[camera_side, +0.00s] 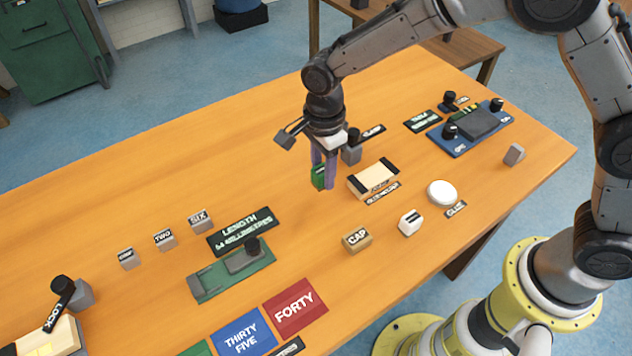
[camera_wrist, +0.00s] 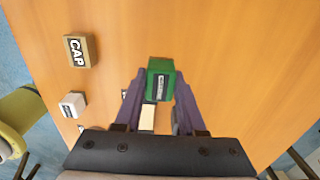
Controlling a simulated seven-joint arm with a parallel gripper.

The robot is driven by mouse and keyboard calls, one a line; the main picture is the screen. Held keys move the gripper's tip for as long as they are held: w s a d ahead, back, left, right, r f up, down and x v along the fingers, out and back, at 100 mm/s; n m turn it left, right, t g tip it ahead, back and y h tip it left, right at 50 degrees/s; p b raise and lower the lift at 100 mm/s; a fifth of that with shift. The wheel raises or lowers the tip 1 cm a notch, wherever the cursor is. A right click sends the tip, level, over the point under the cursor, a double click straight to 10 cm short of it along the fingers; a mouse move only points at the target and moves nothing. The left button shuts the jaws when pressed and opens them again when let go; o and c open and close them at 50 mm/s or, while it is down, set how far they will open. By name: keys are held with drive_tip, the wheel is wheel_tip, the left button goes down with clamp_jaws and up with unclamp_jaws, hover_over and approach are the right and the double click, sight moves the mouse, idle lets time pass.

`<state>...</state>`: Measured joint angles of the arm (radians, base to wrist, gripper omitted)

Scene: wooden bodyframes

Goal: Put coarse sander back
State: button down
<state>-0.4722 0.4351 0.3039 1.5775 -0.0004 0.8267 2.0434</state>
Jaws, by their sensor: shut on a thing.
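My gripper (camera_side: 325,172) has purple fingers and is shut on a green block (camera_side: 318,177), which I take to be the coarse sander. In the wrist view the green block (camera_wrist: 160,72) sits between the fingertips (camera_wrist: 160,92); its small label is too blurred to read. The block appears held above the table, left of a tan block with black ends (camera_side: 374,180). I cannot tell its exact height. No place marked for the sander can be made out.
A grey block with a black knob (camera_side: 351,154) stands just behind my gripper. The CAP block (camera_side: 357,240), a white block (camera_side: 410,222) and a white disc (camera_side: 441,193) lie to the right. The green length gauge (camera_side: 230,272) is front left. The table's back left is clear.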

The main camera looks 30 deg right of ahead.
sight(316, 195)
drive_tip(key=shift+w+a+f, duration=0.35)
drive_tip(key=shift+w+f, duration=0.25)
drive_tip(key=shift+f, duration=0.15)
drive_tip(key=shift+w+f, duration=0.1)
drive_tip(key=shift+f, duration=1.55)
drive_tip(key=shift+f, duration=0.2)
drive_tip(key=c, duration=0.5)
unclamp_jaws()
drive_tip(key=shift+r, duration=0.1)
wheel_tip(316, 195, up, 12)
drive_tip(key=shift+r, duration=0.1)
